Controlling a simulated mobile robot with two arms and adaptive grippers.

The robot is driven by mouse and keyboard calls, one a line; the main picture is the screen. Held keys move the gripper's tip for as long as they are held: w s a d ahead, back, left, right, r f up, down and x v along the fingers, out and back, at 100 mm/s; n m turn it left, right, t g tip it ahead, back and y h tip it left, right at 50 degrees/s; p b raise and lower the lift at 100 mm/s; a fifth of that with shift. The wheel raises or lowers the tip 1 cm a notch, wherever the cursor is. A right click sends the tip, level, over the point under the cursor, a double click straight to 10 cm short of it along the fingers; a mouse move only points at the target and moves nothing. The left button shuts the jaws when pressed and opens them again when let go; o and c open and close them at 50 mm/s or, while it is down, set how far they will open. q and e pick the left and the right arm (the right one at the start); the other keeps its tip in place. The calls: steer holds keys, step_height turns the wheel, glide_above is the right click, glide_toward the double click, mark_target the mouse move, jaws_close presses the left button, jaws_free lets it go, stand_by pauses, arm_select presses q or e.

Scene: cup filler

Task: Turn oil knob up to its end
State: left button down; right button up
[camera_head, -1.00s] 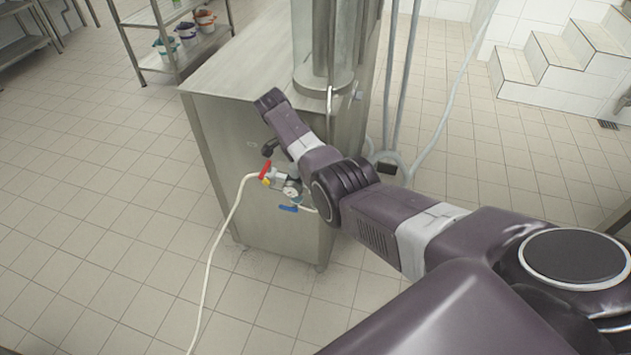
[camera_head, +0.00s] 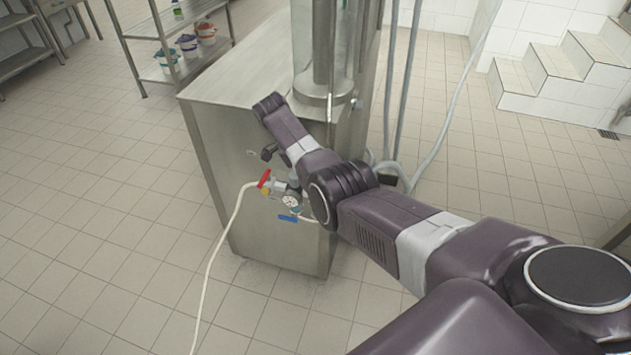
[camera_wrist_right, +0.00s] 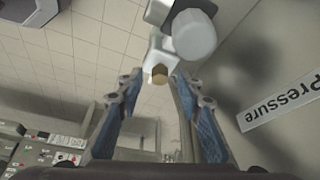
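The steel machine (camera_head: 222,170) stands in the middle of the head view. Its side carries a red lever (camera_head: 264,178), a round gauge (camera_head: 290,202), a blue lever (camera_head: 288,219) and a dark handle-like part (camera_head: 268,153). I cannot tell which part is the oil knob. My right arm reaches over this side, and its gripper is hidden in the head view. In the right wrist view my right gripper (camera_wrist_right: 158,92) is open, with a brass-tipped part (camera_wrist_right: 160,75) in the gap between its fingers. A white rounded knob (camera_wrist_right: 194,35) is above. My left gripper is out of view.
A "Pressure" label (camera_wrist_right: 283,101) is on the panel at the right of the wrist view. A pale hose (camera_head: 215,255) runs from the valves across the floor. Grey pipes (camera_head: 402,90) stand behind the machine. A shelf with buckets (camera_head: 187,45) is at the back left; the left floor is clear.

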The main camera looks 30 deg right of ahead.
steer(key=shift+r, duration=0.1)
steer(key=v, duration=1.1)
steer(key=shift+a+r, duration=0.2)
steer(key=shift+r, duration=0.2)
